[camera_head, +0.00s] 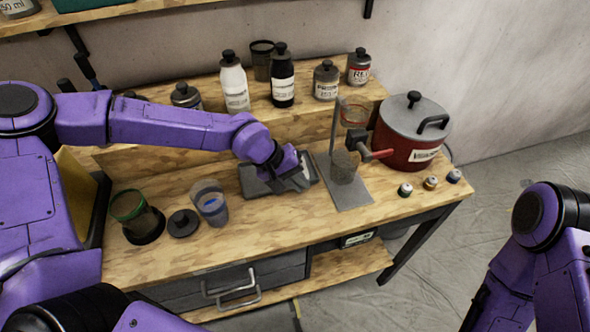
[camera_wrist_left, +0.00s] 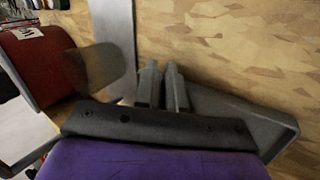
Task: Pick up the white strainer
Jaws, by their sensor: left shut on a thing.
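My left gripper (camera_head: 289,184) is low over the middle of the wooden workbench, and its fingers (camera_wrist_left: 163,88) are nearly together in the left wrist view. A grey, tray-like thing (camera_wrist_left: 255,118) lies at the fingers. It also shows in the head view (camera_head: 256,182), partly hidden by my gripper. What is pinched between the fingertips is too small to make out. I cannot pick out a white strainer with certainty. A grey speckled cup (camera_head: 343,167) stands on the stand's plate, right of the gripper. My right arm shows at the right edge, its gripper out of frame.
A red pot (camera_head: 408,130) and a metal stand (camera_head: 350,195) are to the right. Several bottles (camera_head: 234,82) line the raised shelf. A clear cup (camera_head: 210,203) and a green-rimmed jar (camera_head: 137,215) stand left. Small jars (camera_head: 430,183) sit near the right edge. The front middle is clear.

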